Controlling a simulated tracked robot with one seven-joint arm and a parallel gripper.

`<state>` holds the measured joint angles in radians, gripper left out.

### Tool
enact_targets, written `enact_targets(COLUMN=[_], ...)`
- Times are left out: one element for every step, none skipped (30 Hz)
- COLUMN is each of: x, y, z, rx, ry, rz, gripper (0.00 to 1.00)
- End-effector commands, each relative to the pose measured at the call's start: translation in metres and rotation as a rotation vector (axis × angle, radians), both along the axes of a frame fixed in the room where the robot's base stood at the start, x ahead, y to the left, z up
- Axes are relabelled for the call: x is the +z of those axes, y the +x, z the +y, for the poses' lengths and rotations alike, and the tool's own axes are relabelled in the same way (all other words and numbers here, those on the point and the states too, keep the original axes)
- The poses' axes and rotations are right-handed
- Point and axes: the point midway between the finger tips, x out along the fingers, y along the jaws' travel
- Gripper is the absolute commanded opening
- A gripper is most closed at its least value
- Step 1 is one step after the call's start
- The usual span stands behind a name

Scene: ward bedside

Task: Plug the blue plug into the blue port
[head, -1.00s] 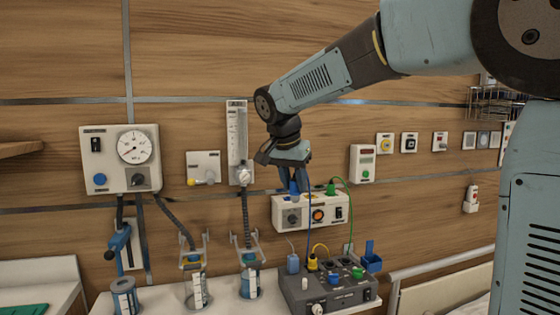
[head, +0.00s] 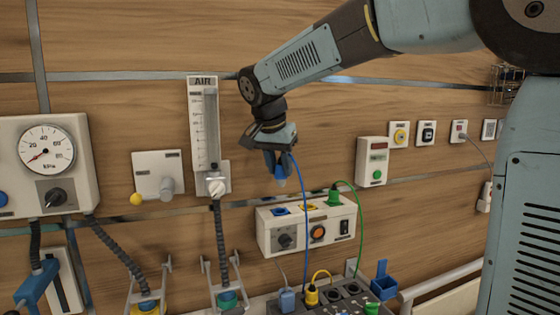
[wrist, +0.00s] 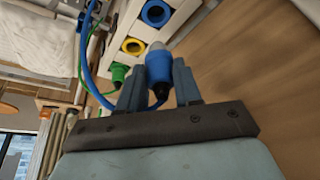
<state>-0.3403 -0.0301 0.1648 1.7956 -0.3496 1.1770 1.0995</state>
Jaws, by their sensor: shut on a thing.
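My gripper (head: 279,164) is shut on the blue plug (head: 281,173), which points tip-down with a pale end. The plug also shows between the fingers in the wrist view (wrist: 158,66). The blue port (head: 280,211) is on the top left of a white wall box (head: 266,236). It shows as a blue ring in the wrist view (wrist: 156,13), a little beyond the plug's tip. In the head view the plug is above the blue port, with a visible gap between them. A blue cable (head: 305,215) hangs from the plug.
Beside the blue port are a yellow port (head: 308,206), which looks empty, and a green plug (head: 333,197) seated in the box, with a green cable. A grey device (head: 340,303) with plugs stands below. An air flowmeter (head: 204,130) is on the wall to the left.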

Motion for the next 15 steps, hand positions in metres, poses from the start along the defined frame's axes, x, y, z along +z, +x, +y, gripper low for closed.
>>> enact_targets(x=[0.000,-0.001,-0.002,-0.003,-0.004,-0.007,-0.008,-0.010,-0.013,-0.016,-0.018,-0.021,-0.024,-0.026,-0.029], y=[0.000,0.000,0.000,0.000,0.000,0.001,0.001,0.001,0.002,0.002,0.002,0.002,0.002,0.002,0.003], z=[0.001,0.001,0.001,0.000,-0.001,-0.002,-0.003,-0.003,-0.004,-0.005,-0.006,-0.006,-0.007,-0.007,-0.007], rx=[0.002,0.002,0.001,0.000,-0.001,-0.004,-0.005,-0.006,-0.008,-0.009,-0.010,-0.010,-0.012,-0.012,-0.013], ry=[0.000,0.000,0.000,0.000,0.000,-0.001,-0.001,0.000,0.000,0.000,-0.001,-0.001,-0.001,-0.001,0.000], rz=[0.000,0.000,0.000,0.000,0.000,0.000,0.001,0.001,0.001,0.001,0.001,0.001,0.002,0.002,0.001], gripper=[0.03,0.03,0.03,0.03,0.03,0.03,0.03,0.03,0.03,0.03,0.03,0.03,0.03,0.03,0.03])
